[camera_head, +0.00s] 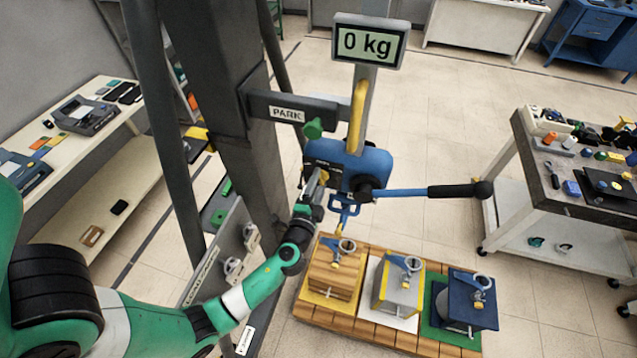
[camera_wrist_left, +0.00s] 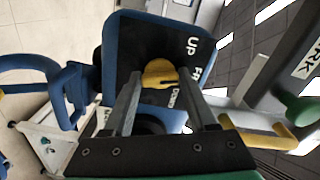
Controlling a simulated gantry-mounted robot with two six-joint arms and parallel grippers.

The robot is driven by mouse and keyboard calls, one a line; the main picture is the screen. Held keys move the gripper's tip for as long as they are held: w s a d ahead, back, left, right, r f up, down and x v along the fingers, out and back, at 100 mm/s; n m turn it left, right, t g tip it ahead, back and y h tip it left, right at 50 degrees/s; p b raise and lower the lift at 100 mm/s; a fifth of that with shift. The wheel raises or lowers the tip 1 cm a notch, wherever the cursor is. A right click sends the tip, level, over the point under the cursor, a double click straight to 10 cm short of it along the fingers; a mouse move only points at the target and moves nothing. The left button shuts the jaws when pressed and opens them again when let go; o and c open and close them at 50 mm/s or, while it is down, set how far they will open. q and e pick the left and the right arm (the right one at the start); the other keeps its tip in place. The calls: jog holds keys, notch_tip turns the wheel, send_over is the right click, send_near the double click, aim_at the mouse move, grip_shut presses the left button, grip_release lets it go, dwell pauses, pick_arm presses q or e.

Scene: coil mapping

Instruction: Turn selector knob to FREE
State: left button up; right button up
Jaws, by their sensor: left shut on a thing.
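The blue hoist body (camera_head: 375,160) hangs below the 0 kg display. In the left wrist view its dark selector plate (camera_wrist_left: 178,40) shows the words UP and DOWN and a partly hidden word starting with FR. The yellow selector knob (camera_wrist_left: 158,72) sits on this plate. My left gripper (camera_head: 319,184) reaches the plate from the lower left. In the left wrist view its two fingers (camera_wrist_left: 159,80) stand on either side of the knob, shut on it. The knob's exact pointing direction is hard to tell. My right gripper is not in view.
A lever with a black grip (camera_head: 455,191) sticks out right from the hoist. A green knob (camera_head: 313,130) and the PARK arm (camera_head: 290,112) are close above my gripper. Several boxes with lifting rings stand on a wooden pallet (camera_head: 385,336) below. A work cart (camera_head: 540,215) stands right.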

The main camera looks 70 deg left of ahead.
pick_arm(q)
jog(key=shift+m, duration=1.7)
jog(key=o, duration=1.4)
jog(key=shift+c, duration=0.2)
jog(key=b+v, duration=0.1)
jog(key=v, duration=1)
jog(key=shift+s+d, duration=0.2)
jog(key=shift+d, duration=0.05)
